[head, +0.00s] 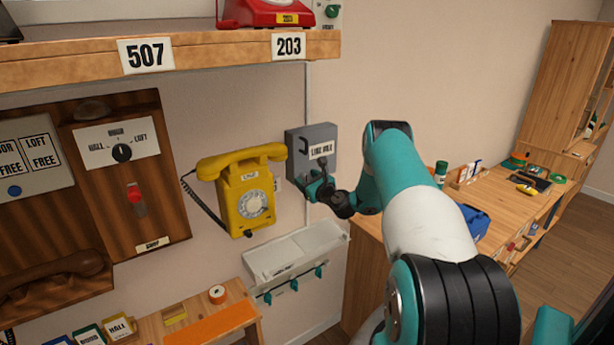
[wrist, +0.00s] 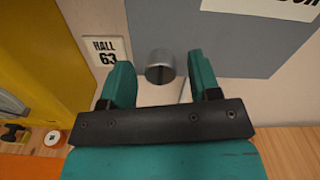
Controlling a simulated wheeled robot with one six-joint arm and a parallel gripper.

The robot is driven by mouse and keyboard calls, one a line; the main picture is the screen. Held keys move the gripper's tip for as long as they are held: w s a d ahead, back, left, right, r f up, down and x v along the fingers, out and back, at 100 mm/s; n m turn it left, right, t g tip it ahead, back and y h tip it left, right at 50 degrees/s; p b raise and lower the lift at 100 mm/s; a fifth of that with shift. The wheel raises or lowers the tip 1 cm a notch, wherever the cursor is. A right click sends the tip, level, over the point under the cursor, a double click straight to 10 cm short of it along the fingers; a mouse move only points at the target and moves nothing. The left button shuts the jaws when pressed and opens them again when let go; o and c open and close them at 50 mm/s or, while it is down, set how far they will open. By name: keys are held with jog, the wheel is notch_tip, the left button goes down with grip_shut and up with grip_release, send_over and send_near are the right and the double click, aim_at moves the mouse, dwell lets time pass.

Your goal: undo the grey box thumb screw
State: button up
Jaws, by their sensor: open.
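The grey box (head: 297,145) is fixed to the wall right of the yellow phone and has a white label on its front. In the wrist view its grey face (wrist: 225,45) fills the upper right. The thumb screw (wrist: 161,67), a short grey metal cylinder, shows at the box's lower edge. My gripper (head: 318,188) is at the underside of the box in the head view. In the wrist view my gripper (wrist: 160,78) is open, with one teal finger on each side of the screw and visible gaps to it. The screw is hidden in the head view.
The yellow phone (head: 247,195) hangs close left of my gripper; its side (wrist: 35,60) also shows in the wrist view, beside a "HALL 63" plate (wrist: 106,50). A white wall tray (head: 295,250) with teal hooks is below. A wooden desk (head: 490,205) stands right.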

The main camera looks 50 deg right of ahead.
jog(key=shift+w, duration=0.15)
jog(key=c, duration=0.9)
jog(key=shift+c, duration=0.2)
